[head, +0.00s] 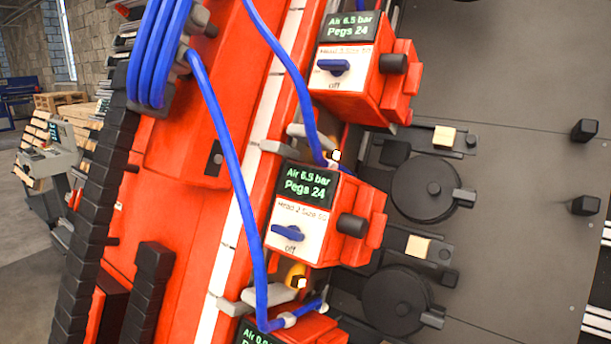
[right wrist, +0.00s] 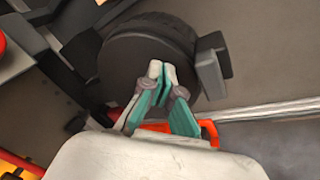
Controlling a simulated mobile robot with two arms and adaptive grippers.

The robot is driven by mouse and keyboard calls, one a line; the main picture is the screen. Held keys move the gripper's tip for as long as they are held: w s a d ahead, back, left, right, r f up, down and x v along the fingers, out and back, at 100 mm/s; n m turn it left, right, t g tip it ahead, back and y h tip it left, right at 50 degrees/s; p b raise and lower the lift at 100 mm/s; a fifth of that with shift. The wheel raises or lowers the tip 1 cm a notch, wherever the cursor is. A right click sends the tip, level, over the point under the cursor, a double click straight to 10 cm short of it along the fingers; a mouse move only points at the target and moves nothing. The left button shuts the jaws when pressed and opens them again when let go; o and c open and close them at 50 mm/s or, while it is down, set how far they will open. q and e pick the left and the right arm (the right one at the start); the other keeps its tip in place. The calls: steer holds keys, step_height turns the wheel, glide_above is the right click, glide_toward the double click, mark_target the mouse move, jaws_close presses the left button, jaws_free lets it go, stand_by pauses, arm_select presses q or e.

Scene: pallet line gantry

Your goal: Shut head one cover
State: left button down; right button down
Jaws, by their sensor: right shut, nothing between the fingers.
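In the right wrist view a round black cover (right wrist: 118,62) with a grey block-like tab (right wrist: 212,65) at its right side fills the top middle. My right gripper (right wrist: 161,72) is shut and empty, its fingertips in front of the cover's face; I cannot tell if they touch it. In the head view two round black covers lie on the grey plate, one beside the head 2 box (head: 405,290) and one higher up (head: 420,178). The lowest control box (head: 300,330), reading "Air 0.0 bar", is cut off by the bottom edge. No gripper shows in the head view.
The orange head 2 box (head: 312,237) and the box above it (head: 370,70) both read 6.5 bar, pegs 24, knobs at off. Blue hoses (head: 228,155) run down the orange gantry. The grey plate (head: 510,110) is mostly bare at right, with black blocks (head: 584,131).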

steer(key=s+a+r+p, duration=0.4)
steer(key=s, duration=0.3)
steer(key=shift+a+r+p, duration=0.25)
steer(key=shift+a+p, duration=0.1)
steer(key=shift+p, duration=0.05)
stand_by(0.9)
steer(key=s+d+f+m+g+y, duration=0.1)
steer(key=s+d+f+m+g, duration=0.15)
steer(key=s+f, duration=0.45)
steer(key=s+d+f+m+g, duration=0.1)
steer(key=s+f+m+g, duration=0.15)
steer(key=f, duration=0.85)
steer(key=s+d+f+m+g+y, duration=0.1)
steer(key=s+d+f+m+g, duration=0.15)
steer(key=s+f, duration=0.4)
steer(key=s+d+f+m+g, duration=0.2)
steer(key=s+f+m, duration=0.4)
steer(key=s, duration=0.3)
steer(key=s+d+f+m+g+y, duration=0.1)
steer(key=s+d+f+m, duration=0.3)
steer(key=s, duration=0.6)
step_height(320, 180, down, 2)
steer(key=shift+s+d+f+m+g, duration=0.1)
steer(key=shift+s+d+m+g, duration=0.25)
steer(key=shift+m, duration=0.8)
